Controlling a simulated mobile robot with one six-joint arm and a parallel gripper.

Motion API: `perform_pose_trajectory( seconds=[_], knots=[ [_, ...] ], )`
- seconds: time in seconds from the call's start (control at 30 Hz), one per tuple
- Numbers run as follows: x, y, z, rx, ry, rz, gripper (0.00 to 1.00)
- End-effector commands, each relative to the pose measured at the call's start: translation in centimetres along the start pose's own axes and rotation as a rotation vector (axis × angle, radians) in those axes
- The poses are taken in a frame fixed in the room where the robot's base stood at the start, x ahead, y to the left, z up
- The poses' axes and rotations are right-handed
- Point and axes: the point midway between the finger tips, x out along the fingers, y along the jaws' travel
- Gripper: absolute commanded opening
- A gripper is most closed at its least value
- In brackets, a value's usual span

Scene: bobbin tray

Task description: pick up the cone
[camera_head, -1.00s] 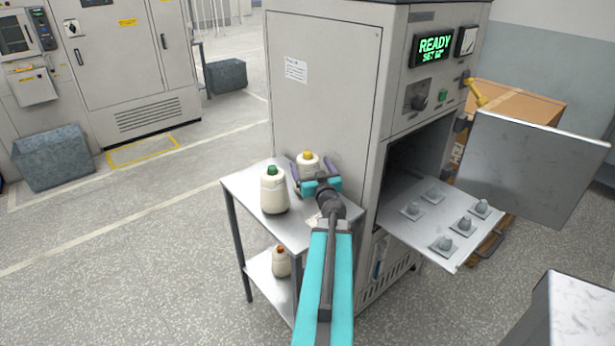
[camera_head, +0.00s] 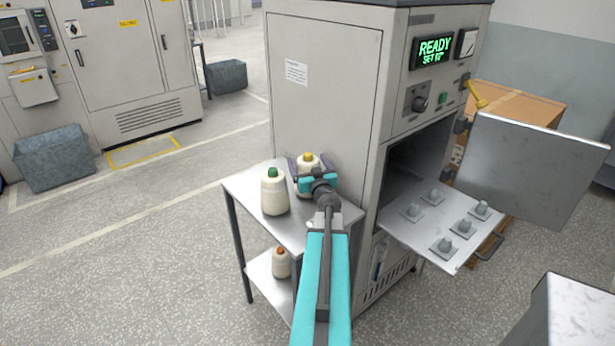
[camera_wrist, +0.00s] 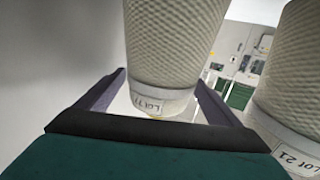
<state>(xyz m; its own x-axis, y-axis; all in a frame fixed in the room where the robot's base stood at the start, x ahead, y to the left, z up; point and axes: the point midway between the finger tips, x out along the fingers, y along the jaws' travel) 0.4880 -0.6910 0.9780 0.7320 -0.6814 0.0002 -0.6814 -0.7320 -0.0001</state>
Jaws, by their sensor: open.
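A cream yarn cone with a yellow top (camera_head: 308,163) stands upright at the back of the cart's top shelf, beside the machine. In the wrist view this cone (camera_wrist: 172,50) rises between my fingers, with a lot label low on its side. A second cone with a green top (camera_head: 274,192) stands to its left; in the wrist view it is at the right edge (camera_wrist: 295,75). A third cone with an orange top (camera_head: 281,263) stands on the lower shelf. My gripper (camera_head: 305,172) is open, with a finger on each side of the yellow-topped cone. I cannot tell whether they touch it.
The grey cart (camera_head: 240,183) stands against the machine (camera_head: 325,90), whose display reads READY. A tray with several pegs (camera_head: 425,222) sticks out of its opening on the right, near an open door (camera_head: 535,170).

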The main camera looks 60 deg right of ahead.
Motion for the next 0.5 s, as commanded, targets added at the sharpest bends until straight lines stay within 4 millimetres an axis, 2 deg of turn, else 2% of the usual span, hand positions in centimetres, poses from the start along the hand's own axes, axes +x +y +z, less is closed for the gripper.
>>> perform_pose_trajectory(
  seconds=[0.23, 0.5],
  knots=[
    [2.4, 0.0, 0.0, 0.0, -0.001, 0.0, 0.87],
    [3.1, -0.1, 0.0, 0.0, 0.0, 0.0, 0.87]
  ],
)
